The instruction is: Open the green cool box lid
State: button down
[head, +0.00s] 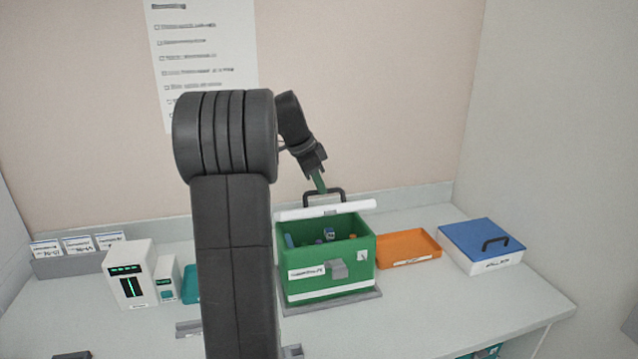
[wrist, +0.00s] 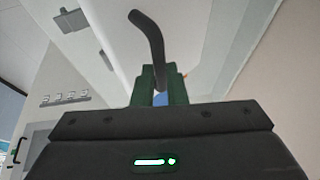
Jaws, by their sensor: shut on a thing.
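The green cool box (head: 310,282) stands on the bench, right of my arm in the head view. Its white lid (head: 300,214) is raised above the front rim, and small blue and other coloured items show inside. My gripper (head: 321,187) is above the lid and shut on its dark handle (head: 342,197). In the wrist view the handle (wrist: 147,32) rises between the green fingers of my gripper (wrist: 158,75), with the pale lid around it. The lid's back edge and hinge cannot be made out.
An orange tray (head: 408,247) stands right of the box, then a white box with a blue lid (head: 480,238). Left are white devices (head: 130,276) and a grey card rack (head: 80,263). A wall stands behind. The bench's front right is clear.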

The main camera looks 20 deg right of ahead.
jog(key=c, duration=1.5)
grip_release()
jog(key=shift+w+f, duration=0.1)
jog(key=shift+f, duration=0.05)
jog(key=shift+o, duration=0.2)
jog(key=w+a+r+p, duration=0.2)
jog(key=w+a+r, duration=0.1)
jog(key=r, duration=0.4)
jog(key=w+a+r+p, duration=0.2)
jog(key=r, duration=0.4)
jog(key=shift+w+a+r+p, duration=0.3)
jog(key=shift+w+a+r, duration=0.05)
jog(key=shift+w+a, duration=0.05)
jog(key=v, duration=0.7)
jog(key=shift+r, duration=0.25)
